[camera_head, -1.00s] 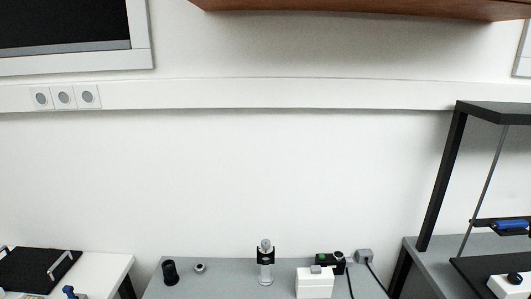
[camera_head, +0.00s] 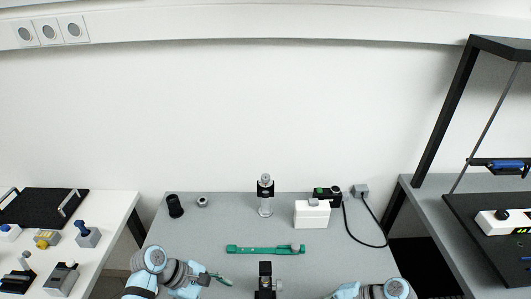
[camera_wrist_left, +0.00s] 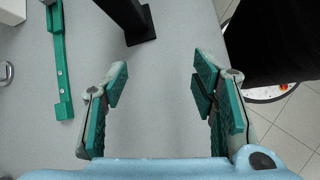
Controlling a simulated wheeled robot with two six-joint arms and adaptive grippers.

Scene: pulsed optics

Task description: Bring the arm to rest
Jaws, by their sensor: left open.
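My left arm (camera_head: 153,259) comes in at the lower left of the head view. Its left gripper (camera_head: 219,279) hangs over the near left part of the grey table (camera_head: 190,235). In the left wrist view the left gripper (camera_wrist_left: 158,92) has its two green-padded fingers wide apart, with only bare table between them. Part of my right arm (camera_head: 397,289) shows at the bottom edge of the head view. I cannot make out the right gripper there.
A green bar (camera_head: 262,249) lies mid-table, and a black mount (camera_head: 265,278) stands near the front. Behind are a post-mounted optic (camera_head: 265,196), a white box (camera_head: 312,213) and a black cylinder (camera_head: 175,206). A black-framed bench (camera_head: 425,200) stands right, a white table (camera_head: 110,220) left.

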